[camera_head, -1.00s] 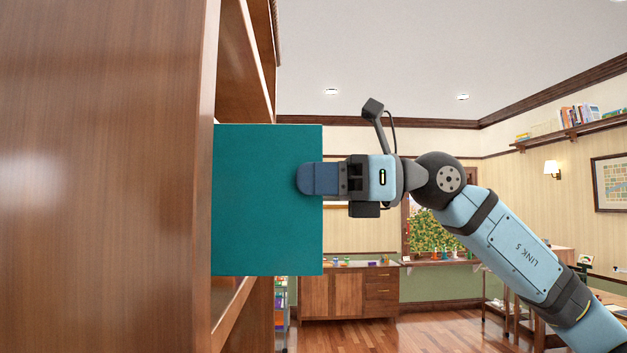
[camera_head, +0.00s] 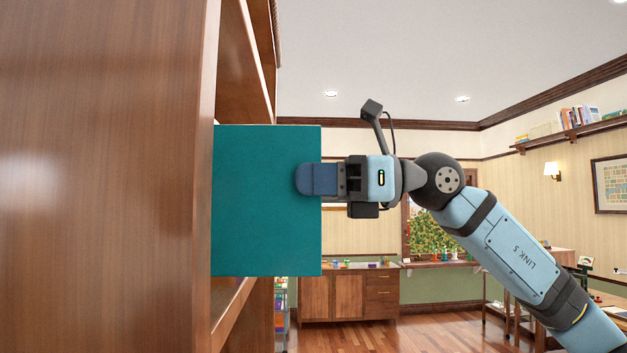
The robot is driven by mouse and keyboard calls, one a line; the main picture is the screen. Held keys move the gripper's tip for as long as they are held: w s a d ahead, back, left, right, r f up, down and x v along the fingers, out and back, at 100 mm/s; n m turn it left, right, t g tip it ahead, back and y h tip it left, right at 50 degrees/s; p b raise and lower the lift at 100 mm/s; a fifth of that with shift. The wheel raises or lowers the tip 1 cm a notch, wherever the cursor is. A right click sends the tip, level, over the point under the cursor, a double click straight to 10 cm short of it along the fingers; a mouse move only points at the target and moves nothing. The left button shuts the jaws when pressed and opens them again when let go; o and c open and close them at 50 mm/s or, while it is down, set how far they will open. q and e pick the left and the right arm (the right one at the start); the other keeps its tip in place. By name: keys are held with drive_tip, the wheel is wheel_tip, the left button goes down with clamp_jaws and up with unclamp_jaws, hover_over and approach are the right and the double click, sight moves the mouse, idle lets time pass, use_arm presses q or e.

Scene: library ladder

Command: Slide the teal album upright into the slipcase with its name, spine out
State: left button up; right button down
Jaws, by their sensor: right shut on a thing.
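The teal album (camera_head: 262,215) stands upright, its broad face toward me, at the opening of the wooden bookcase. Its left edge is hidden behind the bookcase side panel (camera_head: 100,180). My right gripper (camera_head: 308,180) is shut on the album's right edge, about a third of the way down. One blue finger lies flat on the near face; the other finger is hidden behind the album. The slipcase and its name are not visible. My left gripper is not in view.
The bookcase side panel fills the left of the view and blocks sight into the shelf. A shelf board (camera_head: 232,305) shows below the album. A low wooden cabinet (camera_head: 345,295) stands far behind. The room right of the album is open around my arm.

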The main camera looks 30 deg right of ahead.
sight(254, 179)
drive_tip(key=shift+a+r, duration=0.1)
drive_tip(key=shift+a, duration=0.1)
drive_tip(key=shift+w+a, duration=0.25)
drive_tip(key=shift+a, duration=0.05)
drive_tip(key=shift+p+x, duration=0.5)
drive_tip(key=shift+x, duration=0.3)
drive_tip(key=shift+p+x, duration=0.45)
drive_tip(key=shift+x, duration=1.9)
drive_tip(key=x, duration=0.6)
idle(1.2)
drive_tip(key=c, duration=0.7)
unclamp_jaws()
drive_tip(key=shift+c, duration=0.2)
